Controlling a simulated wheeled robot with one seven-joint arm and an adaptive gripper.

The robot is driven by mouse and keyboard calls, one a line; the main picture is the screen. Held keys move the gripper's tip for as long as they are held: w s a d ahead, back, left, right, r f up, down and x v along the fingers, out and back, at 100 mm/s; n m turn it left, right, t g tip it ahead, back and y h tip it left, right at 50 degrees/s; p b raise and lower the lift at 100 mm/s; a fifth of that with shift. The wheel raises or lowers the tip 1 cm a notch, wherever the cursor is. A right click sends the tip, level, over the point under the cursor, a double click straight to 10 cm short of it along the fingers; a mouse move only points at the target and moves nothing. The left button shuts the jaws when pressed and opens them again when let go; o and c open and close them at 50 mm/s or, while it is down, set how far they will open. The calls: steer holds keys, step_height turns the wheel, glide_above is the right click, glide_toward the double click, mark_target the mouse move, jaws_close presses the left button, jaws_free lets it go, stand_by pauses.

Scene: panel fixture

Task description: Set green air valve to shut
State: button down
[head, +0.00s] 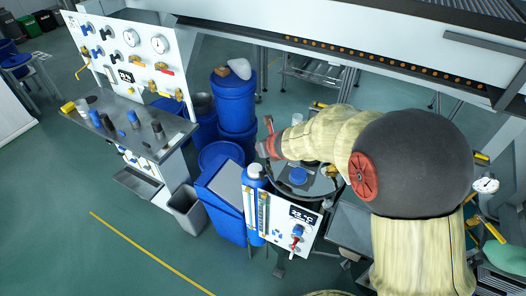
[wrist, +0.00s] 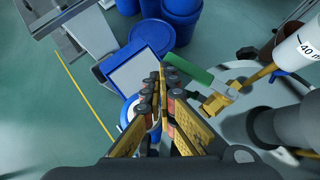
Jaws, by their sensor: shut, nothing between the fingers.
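The green valve lever (wrist: 188,66) shows in the wrist view, just right of my fingertips. It runs from the upper left down to a brass-yellow valve body (wrist: 219,101). My gripper (wrist: 158,86) is shut and empty, with its tips beside the lever's outer end. I cannot tell whether they touch it. In the head view my gripper (head: 267,142) is over the round-topped vessel, partly hidden by my arm. I cannot make out this lever there.
A white cylinder with a yellow cone (wrist: 300,48) stands right of the valve in the wrist view. Blue drums (head: 234,98) stand behind my gripper. A small gauge panel (head: 279,222) is in front. Open floor lies left (head: 90,240).

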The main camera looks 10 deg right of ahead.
steer(key=shift+w, duration=1.05)
steer(key=shift+r, duration=0.1)
